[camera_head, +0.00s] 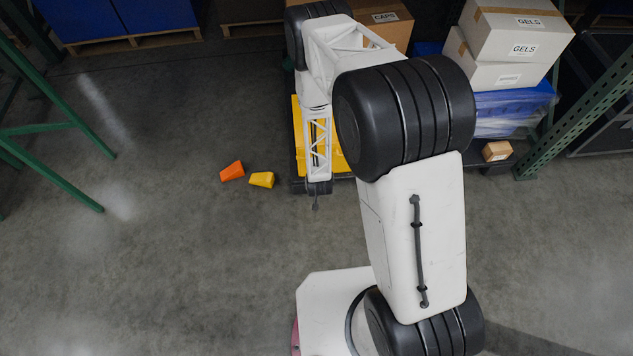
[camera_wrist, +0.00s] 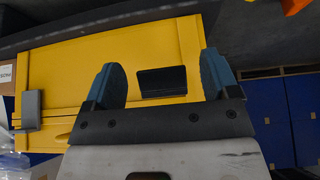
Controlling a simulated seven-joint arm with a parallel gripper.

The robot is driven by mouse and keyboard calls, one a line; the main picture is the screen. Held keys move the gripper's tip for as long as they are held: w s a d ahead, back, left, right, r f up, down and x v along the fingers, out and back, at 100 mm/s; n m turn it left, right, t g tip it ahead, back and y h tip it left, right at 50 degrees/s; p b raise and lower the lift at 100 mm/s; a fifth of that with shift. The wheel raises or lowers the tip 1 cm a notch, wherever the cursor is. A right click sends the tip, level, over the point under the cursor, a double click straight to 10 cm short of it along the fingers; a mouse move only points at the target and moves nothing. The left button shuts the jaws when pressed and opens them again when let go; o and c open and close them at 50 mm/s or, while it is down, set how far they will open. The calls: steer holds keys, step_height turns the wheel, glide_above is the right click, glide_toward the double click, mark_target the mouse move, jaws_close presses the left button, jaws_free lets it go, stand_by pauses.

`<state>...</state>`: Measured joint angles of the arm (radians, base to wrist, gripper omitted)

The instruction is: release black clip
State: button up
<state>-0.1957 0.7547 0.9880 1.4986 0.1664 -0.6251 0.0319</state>
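The yellow tote (camera_wrist: 60,65) fills the middle of the wrist view, and parts of it show beside my arm in the head view (camera_head: 298,130). The black clip (camera_wrist: 162,82) is a dark rectangular plate on the tote's yellow face. My gripper (camera_wrist: 161,62) has its two blue fingers wide apart, with nothing between them touching either finger. In the picture the clip lies between the fingers; the distance to it is hard to tell. A second, grey clip (camera_wrist: 32,108) sits at the tote's left end. In the head view my arm hides the clips and the fingers.
An orange wedge (camera_head: 232,171) and a yellow wedge (camera_head: 262,180) lie on the floor left of the tote. Stacked GELS boxes (camera_head: 515,38), a small carton (camera_head: 497,151) and a green rack post (camera_head: 575,115) stand right. Floor at lower left is clear.

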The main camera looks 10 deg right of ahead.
steer(key=shift+r, duration=0.2)
steer(key=v, duration=0.7)
steer(key=shift+s+r, duration=0.15)
steer(key=shift+s, duration=0.05)
stand_by(0.5)
stand_by(0.6)
